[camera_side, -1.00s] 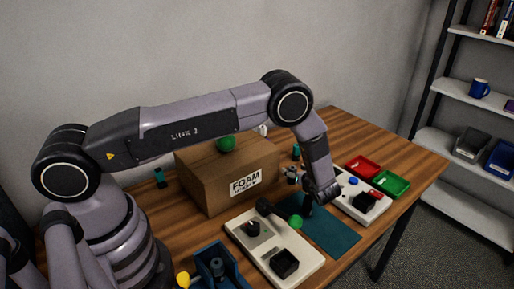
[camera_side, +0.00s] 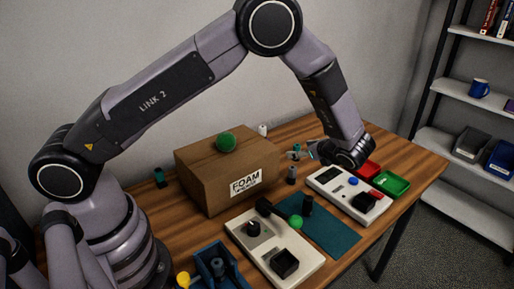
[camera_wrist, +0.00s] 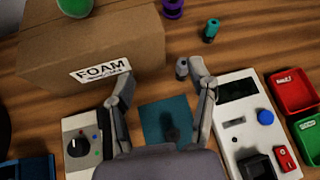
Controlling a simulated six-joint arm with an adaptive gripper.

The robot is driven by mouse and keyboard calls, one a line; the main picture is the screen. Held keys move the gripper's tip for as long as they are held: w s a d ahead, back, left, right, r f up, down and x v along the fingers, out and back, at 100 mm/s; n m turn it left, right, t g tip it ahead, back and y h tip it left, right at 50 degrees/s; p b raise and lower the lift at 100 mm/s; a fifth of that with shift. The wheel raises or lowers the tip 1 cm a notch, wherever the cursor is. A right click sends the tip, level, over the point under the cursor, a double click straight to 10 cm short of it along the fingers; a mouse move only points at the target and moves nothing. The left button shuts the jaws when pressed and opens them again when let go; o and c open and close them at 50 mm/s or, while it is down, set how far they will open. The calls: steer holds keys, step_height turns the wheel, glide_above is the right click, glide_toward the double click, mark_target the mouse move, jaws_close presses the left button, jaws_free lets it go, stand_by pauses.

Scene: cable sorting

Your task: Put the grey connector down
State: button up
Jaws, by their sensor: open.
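A dark upright connector (camera_side: 307,205) stands on the teal mat (camera_side: 335,237). In the wrist view it is a dark shape (camera_wrist: 172,134) on the mat (camera_wrist: 153,118); its exact colour is hard to tell. My gripper (camera_side: 297,153) is above the table behind the mat, apart from the dark connector. In the wrist view my gripper (camera_wrist: 160,78) has its fingers wide apart, with nothing between them.
A cardboard foam box (camera_side: 215,180) with a green ball (camera_side: 226,142) stands left of my gripper. White panels (camera_side: 263,235) (camera_side: 331,181) flank the mat. Red (camera_side: 368,168) and green (camera_side: 391,184) trays lie at the right.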

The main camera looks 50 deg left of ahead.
steer(key=s+a+r+n+g+h, duration=0.1)
steer(key=s+a+r+n+h, duration=0.3)
steer(key=s+r, duration=0.5)
steer(key=s+a+r+n+g+h, duration=0.1)
steer(key=s+a+r+n+h, duration=0.15)
steer(key=s+r+n, duration=0.55)
steer(key=s+r+n+t+h, duration=0.2)
steer(key=s+r+n, duration=0.1)
steer(key=s, duration=0.4)
steer(key=s+r+n+t+h, duration=0.2)
steer(key=s+r+n, duration=0.1)
steer(key=s, duration=0.4)
steer(key=shift+s+d+t+h, duration=0.15)
steer(key=shift+d+t+h, duration=0.2)
steer(key=shift+d+t, duration=0.05)
